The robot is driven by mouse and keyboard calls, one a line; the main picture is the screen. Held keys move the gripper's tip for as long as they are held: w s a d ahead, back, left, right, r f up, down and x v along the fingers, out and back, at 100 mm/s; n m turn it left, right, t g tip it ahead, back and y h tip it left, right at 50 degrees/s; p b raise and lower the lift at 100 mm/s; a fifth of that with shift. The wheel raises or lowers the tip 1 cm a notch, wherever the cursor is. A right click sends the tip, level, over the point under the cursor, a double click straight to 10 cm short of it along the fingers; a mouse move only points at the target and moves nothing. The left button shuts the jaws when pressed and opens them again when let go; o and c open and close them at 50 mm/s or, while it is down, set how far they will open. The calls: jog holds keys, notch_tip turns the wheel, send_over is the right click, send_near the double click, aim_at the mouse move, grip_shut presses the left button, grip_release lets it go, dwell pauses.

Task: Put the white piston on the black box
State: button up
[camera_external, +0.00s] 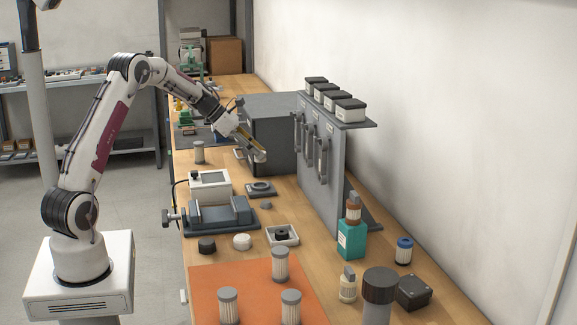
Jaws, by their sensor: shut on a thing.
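My gripper (257,150) hangs tilted down to the right, above the bench and in front of the dark grey cabinet (284,112). It is shut on a small pale piece at its tips, which looks like the white piston; the fingers cover most of it. Similar white cylinders with grey tops stand upright on the orange mat (205,285), and one (199,153) stands farther back on the bench. A small black box (413,292) lies at the front right, well away from my gripper; its top looks bare.
A grey upright panel (318,185) with hanging tools and bins on top stands right of my gripper.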

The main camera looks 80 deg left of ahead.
aim_at(410, 292)
jog(key=shift+w+d+f, duration=0.1)
jog(key=shift+w+d, duration=0.15)
jog(key=shift+d, duration=0.25)
jog(key=d+m+h, duration=0.1)
jog(key=d, duration=3.8)
jog(key=w+d+r+m+h, duration=0.1)
jog(key=w+d+r, duration=0.1)
jog(key=w+d, duration=0.7)
jog(key=w+d+r+m+g+h, duration=0.1)
jog(key=w+d+r+m, duration=0.1)
jog(key=w+d, duration=0.7)
jog(key=d, duration=0.8)
jog(key=shift+w+m, duration=0.2)
jog(key=shift+m, duration=0.1)
jog(key=shift+f, duration=0.1)
jog(key=shift+f, duration=3.05)
jog(key=shift+f, duration=1.9)
